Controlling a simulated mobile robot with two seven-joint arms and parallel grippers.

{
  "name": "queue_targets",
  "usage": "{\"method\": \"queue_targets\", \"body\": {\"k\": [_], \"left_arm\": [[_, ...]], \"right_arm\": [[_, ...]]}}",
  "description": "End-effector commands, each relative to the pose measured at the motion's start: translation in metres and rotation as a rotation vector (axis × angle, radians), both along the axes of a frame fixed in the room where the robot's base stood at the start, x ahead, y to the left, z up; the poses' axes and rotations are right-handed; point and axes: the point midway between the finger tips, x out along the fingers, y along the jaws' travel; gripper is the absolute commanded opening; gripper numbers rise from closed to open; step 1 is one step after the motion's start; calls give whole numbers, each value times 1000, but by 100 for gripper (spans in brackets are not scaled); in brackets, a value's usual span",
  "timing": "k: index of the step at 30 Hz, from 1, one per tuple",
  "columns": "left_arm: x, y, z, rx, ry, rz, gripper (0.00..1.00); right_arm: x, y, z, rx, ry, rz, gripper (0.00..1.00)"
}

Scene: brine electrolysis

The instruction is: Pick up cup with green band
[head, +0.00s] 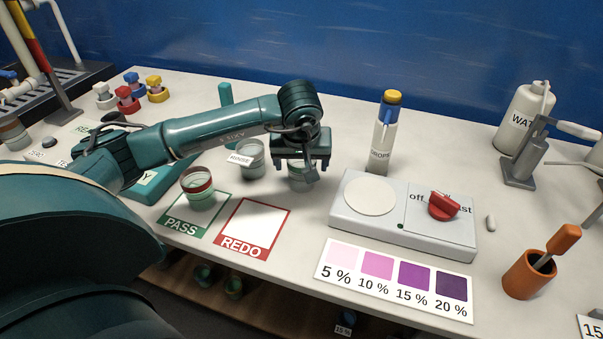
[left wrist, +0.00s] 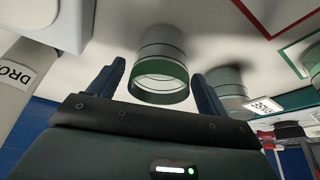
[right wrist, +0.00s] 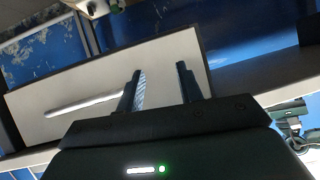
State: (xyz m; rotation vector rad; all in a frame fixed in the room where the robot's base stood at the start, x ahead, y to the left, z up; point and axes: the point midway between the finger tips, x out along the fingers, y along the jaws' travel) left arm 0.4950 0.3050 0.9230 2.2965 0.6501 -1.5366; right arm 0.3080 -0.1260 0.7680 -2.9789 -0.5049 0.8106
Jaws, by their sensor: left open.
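The cup with the green band (left wrist: 160,48) shows in the left wrist view as a clear cup with a green ring at its rim. It stands on the table between the fingers of my left gripper (left wrist: 159,72). In the head view the same cup (head: 298,180) is mostly hidden under my left gripper (head: 303,167), which points down over it. The left gripper is open, and I cannot tell whether a finger touches the cup. My right gripper (right wrist: 159,70) is open and empty in the right wrist view, away from the cup.
A red-banded cup (head: 198,188) stands on the PASS card. A cup with a white label (head: 251,158) stands close left of my left gripper. The drops bottle (head: 382,145) and the stirrer plate (head: 345,215) are to its right. The REDO card (head: 253,225) is empty.

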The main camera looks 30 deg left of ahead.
Motion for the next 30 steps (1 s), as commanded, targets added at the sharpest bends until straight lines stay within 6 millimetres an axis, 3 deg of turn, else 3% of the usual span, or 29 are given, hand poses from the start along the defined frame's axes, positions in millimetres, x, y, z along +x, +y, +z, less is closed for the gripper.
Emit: {"method": "queue_targets", "body": {"k": [4, 11, 30], "left_arm": [[5, 2, -13, 0, 0, -1, 77], [5, 2, -14, 0, -1, -1, 77], [5, 2, -13, -1, -2, -2, 26]], "right_arm": [[1, -1, 1, -4, -1, 0, 36], [1, -1, 1, -5, -3, 0, 36], [2, -1, 3, -5, -8, 0, 36]]}}
